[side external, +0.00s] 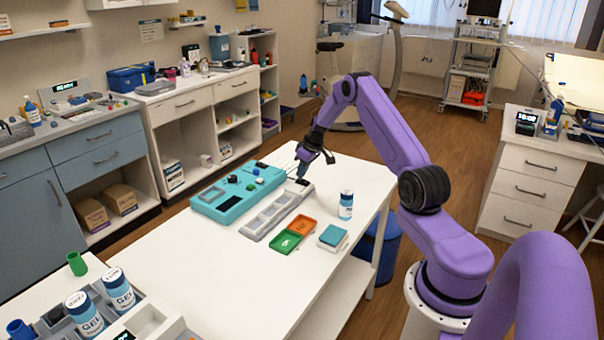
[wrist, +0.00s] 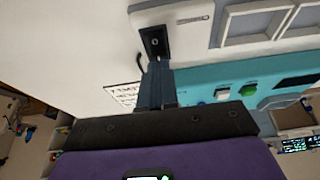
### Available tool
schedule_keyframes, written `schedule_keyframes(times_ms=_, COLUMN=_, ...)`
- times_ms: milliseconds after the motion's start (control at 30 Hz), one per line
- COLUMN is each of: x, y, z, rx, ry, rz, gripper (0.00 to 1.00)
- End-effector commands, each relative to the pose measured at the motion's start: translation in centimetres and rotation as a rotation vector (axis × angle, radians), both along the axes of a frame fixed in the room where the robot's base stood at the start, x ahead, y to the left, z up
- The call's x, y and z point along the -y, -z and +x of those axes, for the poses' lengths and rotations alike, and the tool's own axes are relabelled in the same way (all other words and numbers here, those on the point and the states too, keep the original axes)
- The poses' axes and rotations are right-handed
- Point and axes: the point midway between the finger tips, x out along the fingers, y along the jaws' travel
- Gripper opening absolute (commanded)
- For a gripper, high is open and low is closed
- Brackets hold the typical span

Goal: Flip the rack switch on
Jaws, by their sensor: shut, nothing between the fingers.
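The light grey rack (side external: 262,225) lies on the white table, with a row of open square compartments. Its far end also shows in the wrist view (wrist: 196,30), where a black switch plate (wrist: 155,42) with a small round centre is set into it. My gripper (side external: 302,177) reaches down over that far end. In the wrist view its dark fingers (wrist: 158,68) are shut together and empty, with the tips right at the near edge of the switch plate. I cannot tell whether they touch it. The side view does not show which way the switch is set.
A teal box (side external: 213,201) with coloured knobs lies left of the rack. An orange tray (side external: 301,225), a green tray (side external: 286,242), a teal block (side external: 333,235) and a blue-and-white jar (side external: 346,205) stand to its right.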

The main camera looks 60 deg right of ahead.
Motion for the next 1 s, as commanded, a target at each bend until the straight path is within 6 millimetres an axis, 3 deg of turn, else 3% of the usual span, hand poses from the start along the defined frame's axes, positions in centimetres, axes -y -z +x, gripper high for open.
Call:
schedule_keyframes(times_ms=200, x=0.0, y=1.0, z=0.1, rx=0.000, ry=0.001, rz=0.000, gripper=0.00)
schedule_keyframes(times_ms=1000, x=0.0, y=1.6, z=-0.1, rx=-0.004, ry=0.002, rz=0.004, gripper=0.00)
